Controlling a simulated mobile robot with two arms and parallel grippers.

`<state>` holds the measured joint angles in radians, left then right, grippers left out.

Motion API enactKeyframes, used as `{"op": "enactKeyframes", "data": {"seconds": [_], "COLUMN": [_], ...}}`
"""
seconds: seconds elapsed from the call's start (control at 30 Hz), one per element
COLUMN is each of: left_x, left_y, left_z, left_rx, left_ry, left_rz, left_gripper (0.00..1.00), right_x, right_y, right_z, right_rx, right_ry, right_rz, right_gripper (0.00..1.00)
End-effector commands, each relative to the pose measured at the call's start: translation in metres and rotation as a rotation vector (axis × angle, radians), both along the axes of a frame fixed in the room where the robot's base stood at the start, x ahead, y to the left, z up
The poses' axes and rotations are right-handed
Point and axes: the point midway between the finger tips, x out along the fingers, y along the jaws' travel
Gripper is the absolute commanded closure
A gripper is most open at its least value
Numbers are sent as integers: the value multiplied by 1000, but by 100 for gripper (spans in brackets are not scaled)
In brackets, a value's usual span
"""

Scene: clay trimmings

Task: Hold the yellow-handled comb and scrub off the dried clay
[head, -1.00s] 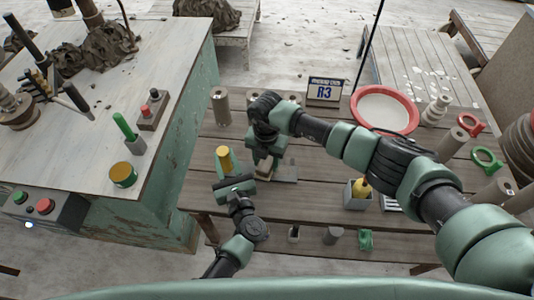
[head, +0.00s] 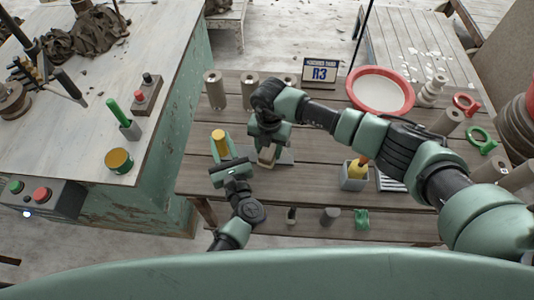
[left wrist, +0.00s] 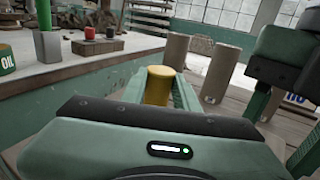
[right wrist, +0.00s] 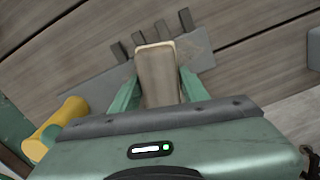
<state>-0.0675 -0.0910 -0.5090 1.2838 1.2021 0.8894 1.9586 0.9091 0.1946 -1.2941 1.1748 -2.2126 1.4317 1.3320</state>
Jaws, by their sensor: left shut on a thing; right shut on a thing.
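My left gripper (head: 222,152) is shut on the yellow handle (head: 219,143) of the comb, which also shows between its fingers in the left wrist view (left wrist: 158,84). The comb's flat grey plate (right wrist: 98,83) runs sideways from the handle, with several short grey teeth along its far edge. My right gripper (right wrist: 155,90) is shut on a pale tan block (right wrist: 156,72), seemingly a scrubber, held over the plate's middle. The block hides part of the plate and teeth. Whether it touches the plate I cannot tell. A faint brownish patch (right wrist: 196,48) shows near the teeth right of the block.
Several tan cylinders (head: 215,90) stand behind the grippers. A grey box with a yellow item (head: 354,175) stands right. A worktable (head: 150,80) with tools is left.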

Motion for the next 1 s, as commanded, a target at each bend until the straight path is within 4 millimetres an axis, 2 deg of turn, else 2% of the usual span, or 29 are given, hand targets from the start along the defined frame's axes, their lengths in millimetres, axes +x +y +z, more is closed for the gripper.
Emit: {"op": "enactKeyframes", "data": {"seconds": [0.43,0.67,1.0], "left_x": [0,1,1], "left_y": [0,1,0], "left_z": [1,1,1], "left_rx": [0,0,1], "left_ry": [-3,-3,-3], "left_rz": [1,2,1], "left_gripper": [100,100,100], "right_x": [41,37,5], "right_y": [-7,-29,-23], "right_z": [-1,-2,-1], "right_rx": [-4,-4,-1], "right_ry": [-1,-1,2], "right_rz": [-4,-2,2], "right_gripper": [100,100,100]}}
